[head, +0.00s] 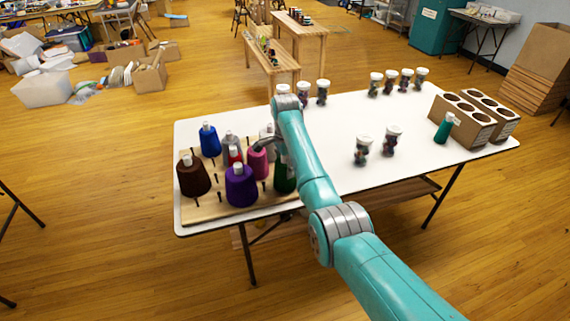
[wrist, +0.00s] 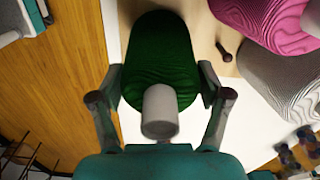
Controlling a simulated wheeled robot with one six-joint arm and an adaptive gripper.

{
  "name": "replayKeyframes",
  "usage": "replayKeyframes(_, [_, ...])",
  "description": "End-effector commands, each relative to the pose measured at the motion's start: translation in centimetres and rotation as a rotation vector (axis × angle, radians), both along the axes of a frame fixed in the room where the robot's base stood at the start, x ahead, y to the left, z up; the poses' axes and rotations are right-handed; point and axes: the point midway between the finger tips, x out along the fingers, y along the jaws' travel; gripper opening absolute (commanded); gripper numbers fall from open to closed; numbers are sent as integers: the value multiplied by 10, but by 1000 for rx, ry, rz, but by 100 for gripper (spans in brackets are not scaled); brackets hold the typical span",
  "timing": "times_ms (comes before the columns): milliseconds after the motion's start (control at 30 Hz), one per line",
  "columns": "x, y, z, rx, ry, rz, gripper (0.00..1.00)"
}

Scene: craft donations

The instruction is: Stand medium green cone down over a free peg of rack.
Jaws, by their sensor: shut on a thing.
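The green cone (wrist: 165,62) is between the fingers of my gripper (wrist: 160,85) in the wrist view, its grey tip (wrist: 160,112) toward the camera. In the head view the green cone (head: 284,180) shows partly behind my arm, at the right end of the rack, which is a wooden board (head: 212,213) with dark pegs. I cannot tell whether its base touches the board. A bare peg (wrist: 224,52) shows just right of the cone in the wrist view. My gripper is mostly hidden in the head view.
The rack holds brown (head: 192,178), blue (head: 210,140), purple (head: 241,187), pink (head: 257,162), red and grey cones close together. Several jars (head: 376,84), two cardboard holders (head: 463,121) and a teal bottle (head: 444,129) stand on the white table (head: 340,115). Its middle is largely clear.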

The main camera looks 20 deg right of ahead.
Motion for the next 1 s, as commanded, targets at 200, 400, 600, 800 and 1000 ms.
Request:
replayKeyframes(200, [0, 0, 0, 0, -1, 0, 34])
replayKeyframes(400, [0, 0, 0, 0, 0, 0, 34])
replayKeyframes(600, [0, 0, -3, 0, 0, 0, 34])
replayKeyframes(800, [0, 0, -5, 0, 0, 0, 86])
replayKeyframes(1000, [0, 0, -5, 0, 0, 0, 100])
